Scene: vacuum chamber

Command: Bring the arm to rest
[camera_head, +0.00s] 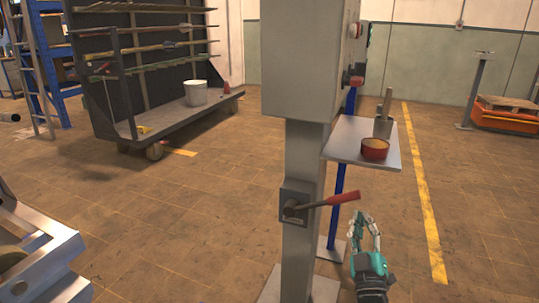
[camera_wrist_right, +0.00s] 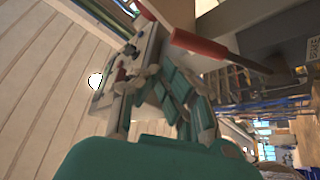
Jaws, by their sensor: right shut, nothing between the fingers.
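My right gripper (camera_head: 366,226) is in the lower right of the head view, pointing up and away from me above the floor. It is shut, with nothing between the fingers. In the right wrist view its teal and grey fingers (camera_wrist_right: 168,85) stand in the middle. It is right of and below the red-handled lever (camera_head: 330,200) on the grey post, apart from it in the head view. The red handle also shows at the top of the right wrist view (camera_wrist_right: 200,44). My left gripper is not in view.
The grey post (camera_head: 303,155) carries a large grey box (camera_head: 302,60). A small shelf (camera_head: 350,148) with a red bowl (camera_head: 374,149) juts out above my right gripper. A metal frame (camera_head: 40,255) fills the lower left. Floor right of the yellow line (camera_head: 423,195) is largely clear.

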